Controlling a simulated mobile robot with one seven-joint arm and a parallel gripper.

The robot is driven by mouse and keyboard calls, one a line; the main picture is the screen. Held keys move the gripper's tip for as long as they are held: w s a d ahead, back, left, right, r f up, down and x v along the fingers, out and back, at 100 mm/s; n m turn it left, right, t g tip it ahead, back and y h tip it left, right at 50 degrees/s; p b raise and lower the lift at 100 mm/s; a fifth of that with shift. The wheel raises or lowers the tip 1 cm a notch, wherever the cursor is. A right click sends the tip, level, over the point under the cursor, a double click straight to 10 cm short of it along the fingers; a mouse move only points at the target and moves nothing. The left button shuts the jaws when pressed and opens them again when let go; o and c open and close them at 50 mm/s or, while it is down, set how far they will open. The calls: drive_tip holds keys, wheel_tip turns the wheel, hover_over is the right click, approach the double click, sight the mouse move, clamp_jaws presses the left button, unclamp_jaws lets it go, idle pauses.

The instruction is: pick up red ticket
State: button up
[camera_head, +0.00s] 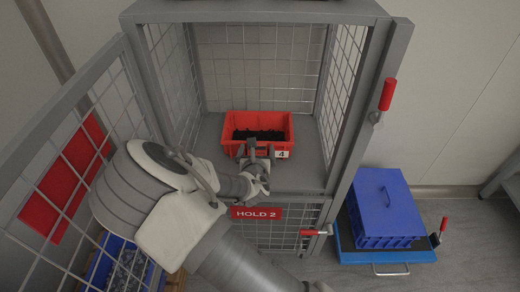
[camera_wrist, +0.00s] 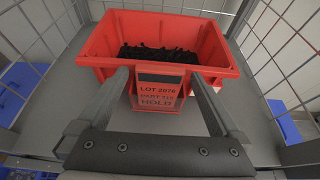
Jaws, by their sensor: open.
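The red ticket (camera_wrist: 158,94) shows in the wrist view as a small upright card with dark print reading LOT, PART and HOLD and a dark band at its top. It stands at the front of a red bin (camera_wrist: 100,47) filled with dark small parts; I cannot tell how it is attached. My gripper (camera_wrist: 158,80) is open, with one finger on each side of the ticket in the picture. Whether the fingers touch it is unclear. In the head view my gripper (camera_head: 261,150) is at the bin's (camera_head: 289,130) front, and the ticket cannot be made out.
The bin sits on a grey shelf (camera_head: 309,172) inside a mesh cage with its door (camera_head: 60,150) open at left. A red HOLD 2 sign (camera_head: 256,213) is below the shelf edge. The shelf is bare beside the bin.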

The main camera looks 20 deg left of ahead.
drive_tip(key=shift+w+f, duration=0.1)
drive_tip(key=shift+w, duration=0.15)
drive_tip(key=c, duration=1.2)
